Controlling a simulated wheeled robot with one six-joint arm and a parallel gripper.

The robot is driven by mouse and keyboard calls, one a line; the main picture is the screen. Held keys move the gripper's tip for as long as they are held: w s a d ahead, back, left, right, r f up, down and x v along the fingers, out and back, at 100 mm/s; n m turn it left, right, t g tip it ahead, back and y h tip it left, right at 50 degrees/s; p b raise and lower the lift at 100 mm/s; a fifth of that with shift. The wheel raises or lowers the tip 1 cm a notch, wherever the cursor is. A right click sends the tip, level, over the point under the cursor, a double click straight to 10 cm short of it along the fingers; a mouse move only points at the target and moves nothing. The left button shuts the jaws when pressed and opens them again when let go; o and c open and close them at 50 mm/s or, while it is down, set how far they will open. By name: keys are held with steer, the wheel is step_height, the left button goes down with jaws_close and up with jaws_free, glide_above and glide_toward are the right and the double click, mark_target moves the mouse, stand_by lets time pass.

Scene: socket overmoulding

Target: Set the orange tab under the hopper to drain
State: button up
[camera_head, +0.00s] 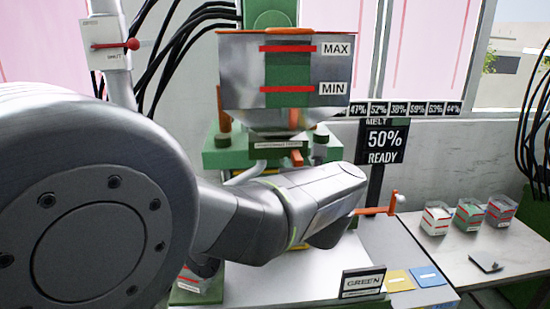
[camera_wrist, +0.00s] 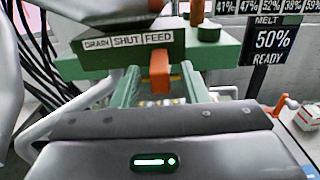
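The hopper (camera_head: 285,70) is a metal box with a green window and red MAX and MIN lines. Under it, the label strip reads DRAIN, SHUT, FEED from left to right in the wrist view (camera_wrist: 127,41). The orange tab (camera_wrist: 160,72) hangs under the FEED end of the strip. It also shows in the head view (camera_head: 296,158). My gripper's grey body with a green light (camera_wrist: 155,162) fills the bottom of the wrist view, below and in front of the tab, apart from it.
A screen (camera_head: 385,141) reads MELT 50% READY. An orange lever with a pale knob (camera_head: 375,210) is at the right of my wrist. Several bins (camera_head: 470,213) stand on the right table. A GREEN sign (camera_head: 362,282) and two cards (camera_head: 399,280) are in front.

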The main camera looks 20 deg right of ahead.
steer(key=shift+x, duration=1.3)
steer(key=shift+c, duration=0.2)
jaws_close()
steer(key=shift+a, duration=0.1)
steer(key=a, duration=0.2)
steer(key=w+a+b, duration=0.1)
steer(key=a, duration=0.2)
steer(key=w+a+b, duration=0.1)
steer(key=a, duration=0.1)
steer(key=shift+a, duration=0.4)
